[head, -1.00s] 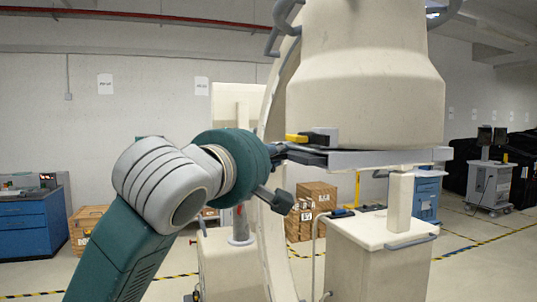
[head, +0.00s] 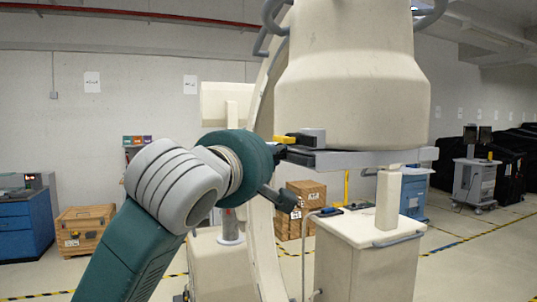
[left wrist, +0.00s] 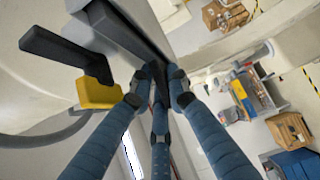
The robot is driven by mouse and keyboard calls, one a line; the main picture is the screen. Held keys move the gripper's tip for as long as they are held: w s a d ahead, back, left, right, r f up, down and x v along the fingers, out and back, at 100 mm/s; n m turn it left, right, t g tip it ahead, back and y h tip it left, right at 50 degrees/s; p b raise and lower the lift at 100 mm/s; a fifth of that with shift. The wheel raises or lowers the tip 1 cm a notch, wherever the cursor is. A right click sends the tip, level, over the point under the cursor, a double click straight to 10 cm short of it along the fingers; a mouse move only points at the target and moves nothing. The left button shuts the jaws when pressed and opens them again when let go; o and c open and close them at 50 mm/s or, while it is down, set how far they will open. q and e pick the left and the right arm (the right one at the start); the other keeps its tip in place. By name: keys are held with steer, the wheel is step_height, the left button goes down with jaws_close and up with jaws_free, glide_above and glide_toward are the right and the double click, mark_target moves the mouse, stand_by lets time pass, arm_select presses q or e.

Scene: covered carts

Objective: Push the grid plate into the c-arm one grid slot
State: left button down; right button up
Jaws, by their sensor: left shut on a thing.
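The grid plate (head: 301,158) shows as a dark flat edge at the left end of the grey grid slot (head: 370,159) under the cream c-arm housing (head: 350,95). Its dark edge also shows in the left wrist view (left wrist: 152,45). My left gripper (head: 281,153) is shut on the plate's outer edge; its blue-grey fingers meet there in the left wrist view (left wrist: 158,78). How deep the plate sits inside the slot is hidden. My right gripper is not in view.
A yellow block (head: 284,139) with a dark lever (left wrist: 65,50) sits just above the plate, close to my left fingers. The curved c-arm (head: 262,215) stands behind my wrist. A cream cart (head: 370,262) is below the slot. Wooden crates (head: 305,200) stand behind.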

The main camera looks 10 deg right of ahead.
arm_select(q)
steer(key=shift+d+r, duration=0.1)
steer(key=shift+r, duration=0.05)
steer(key=c, duration=1.6)
jaws_free()
steer(key=shift+s, duration=0.15)
steer(key=shift+s+f, duration=0.2)
steer(key=shift+s, duration=0.05)
steer(key=shift+a+v, duration=0.2)
steer(key=shift+v, duration=2.65)
steer(key=shift+a+v, duration=0.15)
steer(key=shift+v, duration=2.65)
steer(key=shift+w, duration=0.15)
steer(key=shift+c, duration=0.4)
